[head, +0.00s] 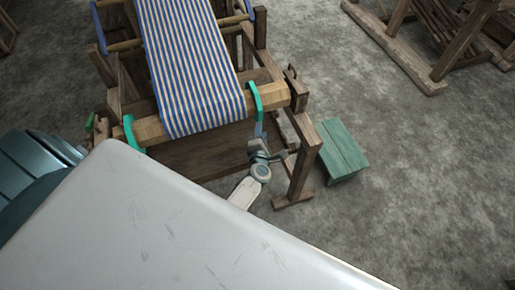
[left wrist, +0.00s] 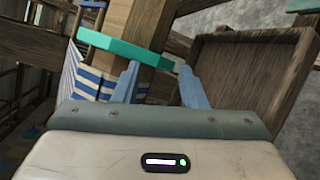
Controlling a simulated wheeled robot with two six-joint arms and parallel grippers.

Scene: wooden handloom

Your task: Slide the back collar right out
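A green collar (head: 255,98) sits around the right part of the wooden front beam (head: 274,96), beside the blue-and-white striped cloth (head: 190,60). A second green collar (head: 132,132) is near the beam's left end. Blue collar-like pieces (head: 98,28) (head: 249,9) show farther back; I cannot tell which piece is the back collar. My left gripper (head: 260,132) is just below the right green collar. In the left wrist view, its blue fingers (left wrist: 156,80) are apart, with their tips close to the green collar (left wrist: 125,46); contact is unclear. My right gripper is not visible.
The wooden loom frame (head: 302,160) stands right of my left gripper. A green stool (head: 341,150) is beside it on the grey floor. More wooden frames (head: 425,75) stand at the upper right. The floor at right is clear.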

